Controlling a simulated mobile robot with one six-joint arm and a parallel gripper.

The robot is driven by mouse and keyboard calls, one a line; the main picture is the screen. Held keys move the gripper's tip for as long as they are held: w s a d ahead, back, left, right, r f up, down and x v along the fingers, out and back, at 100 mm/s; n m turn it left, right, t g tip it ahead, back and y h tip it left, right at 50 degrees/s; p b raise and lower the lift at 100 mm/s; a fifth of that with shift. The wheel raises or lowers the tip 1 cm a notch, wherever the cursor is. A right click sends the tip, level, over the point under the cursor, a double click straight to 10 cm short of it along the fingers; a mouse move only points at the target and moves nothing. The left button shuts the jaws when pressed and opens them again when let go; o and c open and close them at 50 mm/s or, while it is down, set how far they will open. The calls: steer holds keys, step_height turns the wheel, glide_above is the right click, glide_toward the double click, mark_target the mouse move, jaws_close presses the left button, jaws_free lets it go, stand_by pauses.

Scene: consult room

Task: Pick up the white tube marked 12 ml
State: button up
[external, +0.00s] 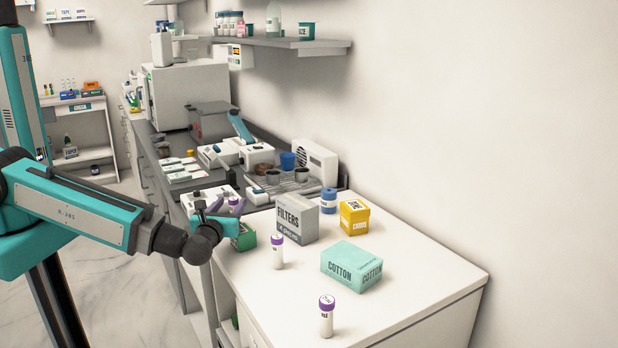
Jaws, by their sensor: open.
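Two white tubes with purple caps stand upright on the white counter (420,280). One tube (326,322) is near the front edge, and the other tube (278,254) is beside the grey filters box. Their markings are too small to read, so I cannot tell which says 12 ml. Purple-capped shapes (237,204) also show close to my gripper, partly hidden. My gripper (217,206) is open at the counter's left end, left of both standing tubes and apart from them. Its fingertips are small and hard to make out against the things behind.
A teal cotton box (351,268) lies between the tubes and the right side. The grey filters box (297,218), a blue-capped jar (328,203) and a yellow box (354,218) stand behind. A green box (244,238) is beside my gripper. The counter's right part is clear.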

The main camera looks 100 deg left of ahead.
steer(key=shift+s+a, duration=0.1)
steer(key=shift+a, duration=0.4)
steer(key=c, duration=1.1)
steer(key=shift+r, duration=0.1)
step_height(320, 180, up, 10)
steer(key=p, duration=0.5)
stand_by(0.8)
